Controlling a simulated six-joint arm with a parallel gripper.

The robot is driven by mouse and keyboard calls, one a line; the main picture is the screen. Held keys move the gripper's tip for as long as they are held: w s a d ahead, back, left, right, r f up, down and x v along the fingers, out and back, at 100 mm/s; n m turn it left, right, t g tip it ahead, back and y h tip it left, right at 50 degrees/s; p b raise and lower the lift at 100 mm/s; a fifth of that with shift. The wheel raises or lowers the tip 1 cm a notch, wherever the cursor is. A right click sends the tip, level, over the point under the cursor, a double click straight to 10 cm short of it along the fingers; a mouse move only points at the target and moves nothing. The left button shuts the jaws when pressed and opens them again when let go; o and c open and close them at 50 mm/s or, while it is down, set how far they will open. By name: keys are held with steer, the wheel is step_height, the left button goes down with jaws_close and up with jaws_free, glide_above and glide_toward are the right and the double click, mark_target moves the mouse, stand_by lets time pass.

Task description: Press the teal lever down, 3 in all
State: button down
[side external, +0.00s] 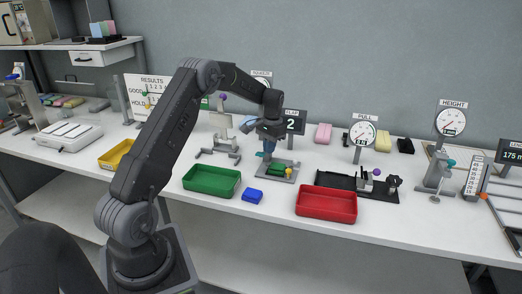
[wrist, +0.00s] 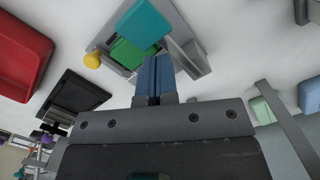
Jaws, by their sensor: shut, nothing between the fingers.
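The teal lever (wrist: 145,24) shows as a flat teal pad at the top of the wrist view. In the side view a small bit of teal (side external: 261,155) shows beside my fingers on the small grey press stand (side external: 285,178). A green block (wrist: 128,53) lies under the lever on the stand, with a yellow knob (wrist: 92,60) beside it. My gripper (wrist: 157,68) is shut, blue fingers together and empty, pointing at the stand. In the side view my gripper (side external: 268,149) is over the stand; whether it touches the lever cannot be told. A display (side external: 291,122) behind reads 2.
A green tray (side external: 211,191), a blue block (side external: 252,197) and a red tray (side external: 327,214) lie in front of the stand. A black fixture (side external: 385,195) with a pull dial (side external: 362,133) stands right. A grey stand (side external: 222,135) is left. The bench's front edge is near.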

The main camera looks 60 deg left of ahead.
step_height(320, 180, up, 14)
steer(key=w, duration=0.1)
steer(key=shift+w+a+f, duration=0.15)
steer(key=shift+w, duration=0.05)
stand_by(0.3)
stand_by(1.2)
steer(key=s+f, duration=0.1)
steer(key=s, duration=0.1)
steer(key=s+d+f, duration=0.1)
steer(key=f, duration=0.1)
steer(key=shift+s+f, duration=0.2)
steer(key=shift+s, duration=0.15)
steer(key=f, duration=0.5)
steer(key=shift+s+f, duration=0.25)
steer(key=shift+f, duration=0.75)
steer(key=shift+f, duration=0.1)
